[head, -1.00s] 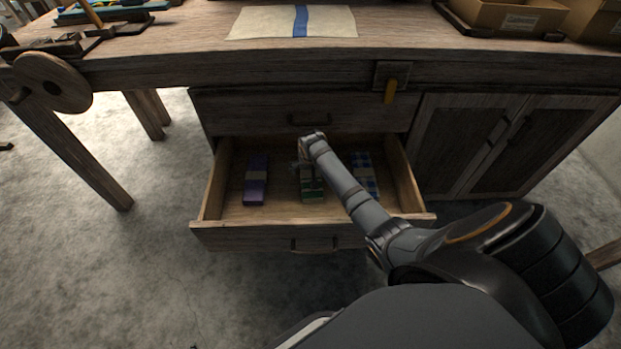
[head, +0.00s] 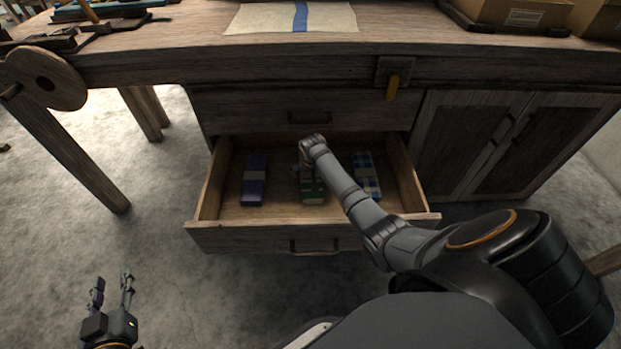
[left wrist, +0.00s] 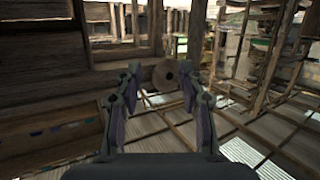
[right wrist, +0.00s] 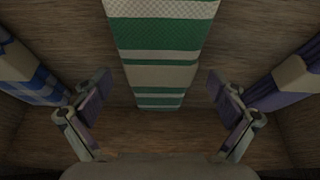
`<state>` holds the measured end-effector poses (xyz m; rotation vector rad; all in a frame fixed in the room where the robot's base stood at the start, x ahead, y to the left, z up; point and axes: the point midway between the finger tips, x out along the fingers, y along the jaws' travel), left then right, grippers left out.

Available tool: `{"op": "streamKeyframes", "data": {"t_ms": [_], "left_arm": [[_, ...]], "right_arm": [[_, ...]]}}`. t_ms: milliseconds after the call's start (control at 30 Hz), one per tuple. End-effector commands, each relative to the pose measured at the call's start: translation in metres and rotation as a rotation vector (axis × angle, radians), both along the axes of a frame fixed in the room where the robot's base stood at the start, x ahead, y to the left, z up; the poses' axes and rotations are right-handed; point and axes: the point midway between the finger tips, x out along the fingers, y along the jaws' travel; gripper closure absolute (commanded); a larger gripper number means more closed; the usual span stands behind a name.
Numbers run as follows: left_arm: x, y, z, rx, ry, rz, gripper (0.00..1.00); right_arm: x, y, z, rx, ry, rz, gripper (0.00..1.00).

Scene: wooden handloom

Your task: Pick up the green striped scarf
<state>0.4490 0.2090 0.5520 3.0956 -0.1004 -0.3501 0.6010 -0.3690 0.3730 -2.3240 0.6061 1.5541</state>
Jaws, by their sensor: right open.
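The green striped scarf (head: 313,189) is a folded green and white bundle in the middle of the open drawer (head: 270,213). My right gripper (head: 305,172) is over its far part, and my arm hides some of it in the head view. In the right wrist view the scarf (right wrist: 165,50) runs down between the two spread fingers of my right gripper (right wrist: 157,108), with a gap on both sides. My left gripper (head: 112,288) is open and empty at the lower left, above the floor. Its fingers also show apart in the left wrist view (left wrist: 161,95).
In the drawer, a purple scarf (head: 254,188) lies to the left and a blue checked scarf (head: 367,183) to the right. The drawer walls stand close around them. The worktop (head: 420,40) overhangs the drawer at the back. Open floor lies in front.

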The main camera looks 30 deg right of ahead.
Motion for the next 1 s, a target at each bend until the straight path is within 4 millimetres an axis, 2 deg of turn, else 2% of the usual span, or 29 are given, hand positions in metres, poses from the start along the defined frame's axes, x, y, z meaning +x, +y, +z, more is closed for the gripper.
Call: {"op": "streamKeyframes", "data": {"t_ms": [133, 333, 767, 800, 1000], "left_arm": [[0.0033, 0.0004, 0.0097, 0.002, -0.04, 0.001, 0.6], [0.0033, 0.0004, 0.0103, 0.002, -0.041, 0.001, 0.6], [0.0031, 0.0004, 0.0095, 0.002, -0.039, 0.001, 0.6], [0.0031, 0.0004, 0.0095, 0.002, -0.039, 0.001, 0.6], [0.0031, 0.0004, 0.0093, 0.002, -0.038, 0.001, 0.6]], "right_arm": [[0.0007, -0.0002, -0.0014, 0.0, 0.0, 0.0, 0.04], [0.0007, -0.0002, -0.0012, 0.0, 0.0, 0.0, 0.04], [0.0006, -0.0001, -0.0013, 0.0, 0.0, 0.0, 0.62], [0.0009, -0.0002, -0.0009, 0.0, -0.001, 0.0, 0.65], [0.0009, -0.0002, -0.0008, 0.0, -0.001, 0.0, 0.65]]}}
